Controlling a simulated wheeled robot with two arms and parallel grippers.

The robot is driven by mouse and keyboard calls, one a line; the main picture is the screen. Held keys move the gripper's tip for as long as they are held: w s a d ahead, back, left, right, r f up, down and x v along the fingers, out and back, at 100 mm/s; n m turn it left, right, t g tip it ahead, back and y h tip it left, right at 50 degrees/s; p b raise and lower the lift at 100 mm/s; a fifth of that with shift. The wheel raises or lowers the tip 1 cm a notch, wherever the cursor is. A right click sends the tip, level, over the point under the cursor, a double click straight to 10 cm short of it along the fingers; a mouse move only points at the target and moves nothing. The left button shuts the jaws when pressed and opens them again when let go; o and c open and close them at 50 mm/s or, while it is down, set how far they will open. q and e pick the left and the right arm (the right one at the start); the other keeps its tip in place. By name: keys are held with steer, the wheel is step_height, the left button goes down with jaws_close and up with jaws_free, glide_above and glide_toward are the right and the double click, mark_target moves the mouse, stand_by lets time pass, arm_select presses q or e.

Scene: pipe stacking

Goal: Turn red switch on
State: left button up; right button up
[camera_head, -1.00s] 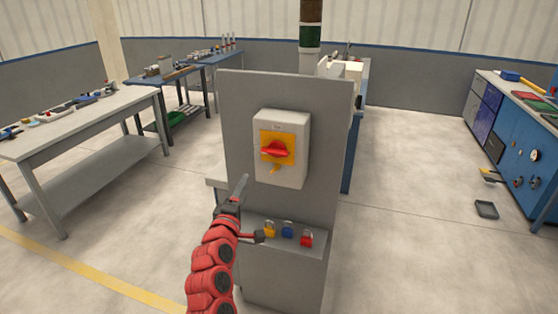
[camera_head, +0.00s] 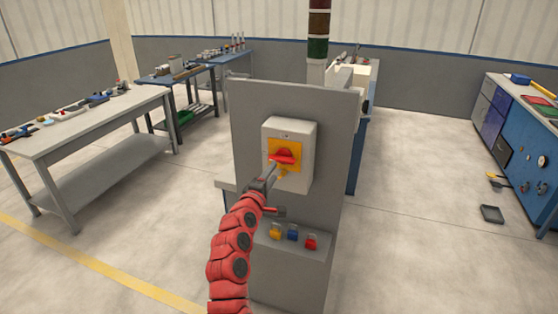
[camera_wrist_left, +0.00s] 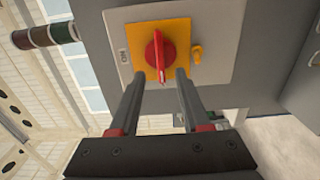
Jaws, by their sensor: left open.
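The red switch (camera_head: 285,156) is a rotary knob on a yellow plate, on the front of a light grey box (camera_head: 305,152) fixed to a grey upright panel. In the head view the knob looks roughly horizontal. My left gripper (camera_head: 271,171) is just below and in front of it, partly covering the lower left of the box. In the left wrist view my left gripper (camera_wrist_left: 160,80) is open, its fingers pointing at the red knob (camera_wrist_left: 160,56), which shows between and just beyond the fingertips. I cannot tell whether they touch it. My right gripper is not in view.
Yellow, blue and red padlocks (camera_head: 293,234) sit on the ledge below the box. A small yellow tab (camera_wrist_left: 197,54) is beside the knob. A workbench (camera_head: 90,118) stands left, and a blue cabinet (camera_head: 530,150) stands right.

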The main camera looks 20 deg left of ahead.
mark_target(280, 162)
arm_select(q)
steer(key=shift+w+d+p, duration=0.1)
steer(key=shift+w+p, duration=0.35)
steer(key=shift+w, duration=2.95)
jaws_close()
